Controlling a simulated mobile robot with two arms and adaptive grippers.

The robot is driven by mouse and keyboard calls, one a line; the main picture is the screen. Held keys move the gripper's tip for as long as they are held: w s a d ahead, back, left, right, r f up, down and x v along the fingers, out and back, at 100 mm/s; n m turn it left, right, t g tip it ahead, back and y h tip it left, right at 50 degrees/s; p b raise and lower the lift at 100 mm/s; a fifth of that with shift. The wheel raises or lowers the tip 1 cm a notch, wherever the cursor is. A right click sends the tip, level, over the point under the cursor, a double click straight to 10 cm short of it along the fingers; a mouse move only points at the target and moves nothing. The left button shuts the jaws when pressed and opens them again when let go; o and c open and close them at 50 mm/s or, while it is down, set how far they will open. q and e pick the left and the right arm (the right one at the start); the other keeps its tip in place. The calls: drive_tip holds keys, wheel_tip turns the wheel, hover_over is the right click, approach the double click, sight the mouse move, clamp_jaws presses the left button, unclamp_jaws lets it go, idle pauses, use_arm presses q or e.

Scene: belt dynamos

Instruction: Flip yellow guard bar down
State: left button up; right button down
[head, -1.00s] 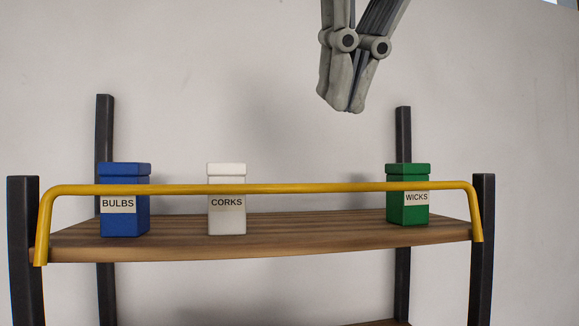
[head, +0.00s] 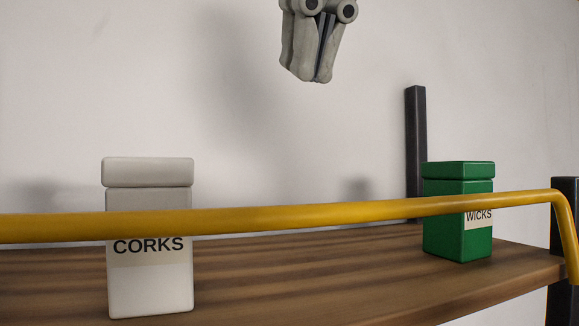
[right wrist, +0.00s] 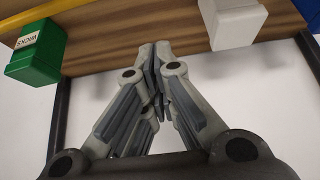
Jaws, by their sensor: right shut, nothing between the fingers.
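The yellow guard bar (head: 300,215) runs across the front of the wooden shelf in the head view, raised above the shelf board. It passes in front of the white CORKS box and the green WICKS box. Its right end bends down beside the right post; its left end is out of the frame. My right gripper (head: 312,78) hangs above the bar, apart from it, fingers shut and empty. In the right wrist view the shut fingertips (right wrist: 155,48) show before the shelf board, and a small piece of yellow shows at the top left. My left gripper is not in view.
The wooden shelf (head: 350,270) holds the white CORKS box (head: 150,285) and the green WICKS box (head: 455,235). Dark posts stand at the back (head: 416,150) and at the right front. A pale wall is behind. The board between the boxes is clear.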

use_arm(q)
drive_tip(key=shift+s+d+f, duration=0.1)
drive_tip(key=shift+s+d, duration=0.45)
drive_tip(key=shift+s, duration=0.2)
use_arm(e)
wheel_tip(320, 180, down, 10)
drive_tip(key=w, duration=0.1)
drive_tip(key=shift+a+r, duration=0.25)
drive_tip(key=shift+a, duration=0.15)
idle(0.3)
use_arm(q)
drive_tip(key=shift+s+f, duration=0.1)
